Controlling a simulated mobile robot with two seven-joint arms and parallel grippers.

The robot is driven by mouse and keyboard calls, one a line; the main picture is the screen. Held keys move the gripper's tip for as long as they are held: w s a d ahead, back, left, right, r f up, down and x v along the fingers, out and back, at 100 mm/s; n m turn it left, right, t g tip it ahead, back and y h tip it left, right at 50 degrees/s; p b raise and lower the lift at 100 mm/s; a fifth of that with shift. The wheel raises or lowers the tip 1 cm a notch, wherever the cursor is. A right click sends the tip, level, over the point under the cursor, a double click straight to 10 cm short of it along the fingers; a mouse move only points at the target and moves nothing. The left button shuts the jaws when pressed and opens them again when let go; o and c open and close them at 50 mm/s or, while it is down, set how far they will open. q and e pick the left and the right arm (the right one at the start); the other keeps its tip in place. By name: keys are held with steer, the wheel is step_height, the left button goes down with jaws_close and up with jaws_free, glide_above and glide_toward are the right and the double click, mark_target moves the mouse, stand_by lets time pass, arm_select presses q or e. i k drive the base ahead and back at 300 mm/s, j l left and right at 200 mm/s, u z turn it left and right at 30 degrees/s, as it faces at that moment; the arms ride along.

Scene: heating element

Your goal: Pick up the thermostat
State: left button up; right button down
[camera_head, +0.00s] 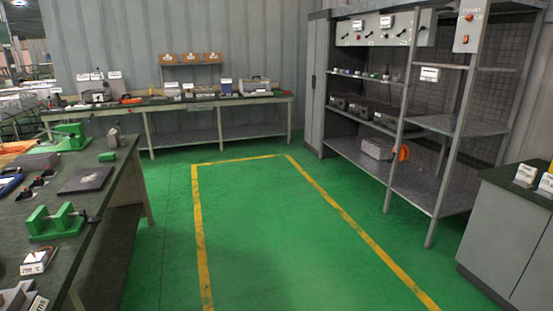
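I cannot tell for certain which thing is the thermostat. A small boxy device (38,262) with a white label, which seems to show a temperature reading, sits on the left workbench (110,198) near the lower left. Neither of my grippers shows in the head view, so I cannot see what they hold.
Green brackets (55,222), a dark flat plate (85,180) and other parts lie on the left workbench. A long bench (180,101) stands at the back, a metal shelf (430,195) and grey cabinet (505,225) at right. The green floor (265,230) between is clear.

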mark_target(35, 264)
steer(key=j+u, duration=0.1)
steer(key=u, duration=1.5)
